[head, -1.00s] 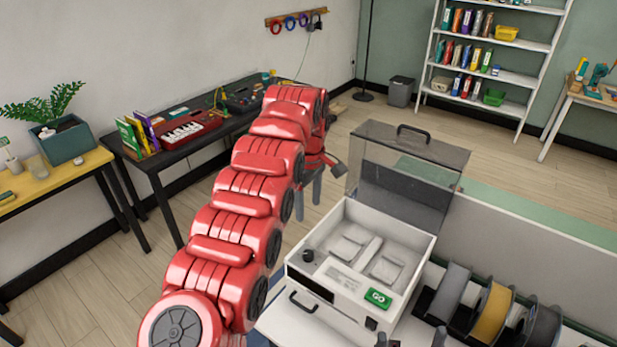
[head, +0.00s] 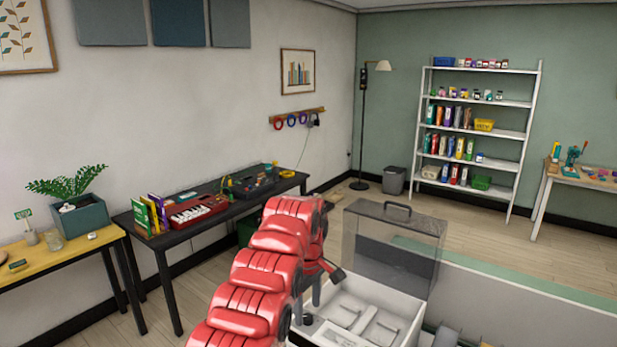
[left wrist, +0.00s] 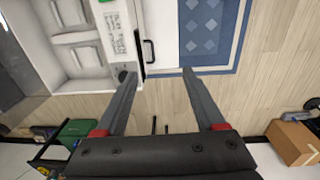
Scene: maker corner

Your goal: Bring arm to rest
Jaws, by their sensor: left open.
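My left arm is red and segmented and rises from the bottom of the head view. My left gripper (head: 318,290) is partly hidden behind the arm there, in front of the white machine (head: 385,309) with its raised clear lid (head: 395,240). In the left wrist view the left gripper (left wrist: 155,75) is open, its two grey fingers wide apart with nothing between them. My right gripper is not in view.
A white shelf (head: 480,133) stands at the back. A cardboard box (left wrist: 291,143) shows in the left wrist view. Open floor lies between.

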